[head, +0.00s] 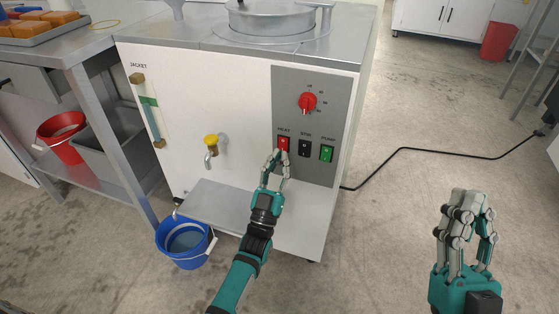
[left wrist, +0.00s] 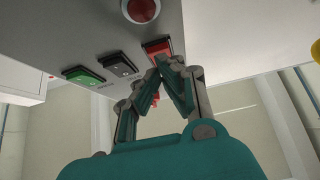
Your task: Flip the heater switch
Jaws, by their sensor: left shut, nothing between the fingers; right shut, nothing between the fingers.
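The heater switch is a red rocker (head: 283,144) under the label HEAT on the grey control panel (head: 340,90) of the white machine. It also shows in the left wrist view (left wrist: 158,47). My left gripper (head: 276,154) is shut and empty, with its fingertips at the lower edge of the red switch. In the left wrist view its fingertips (left wrist: 168,62) overlap the switch; whether they touch it I cannot tell. My right gripper (head: 468,200) is shut and empty, over the floor to the right of the machine.
A black switch (head: 304,148) and a green switch (head: 327,153) sit right of the red one. A red knob (head: 308,103) is above. A metal shelf (head: 215,204) and yellow tap (head: 211,140) are left. A black cable (head: 430,151) crosses the open floor.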

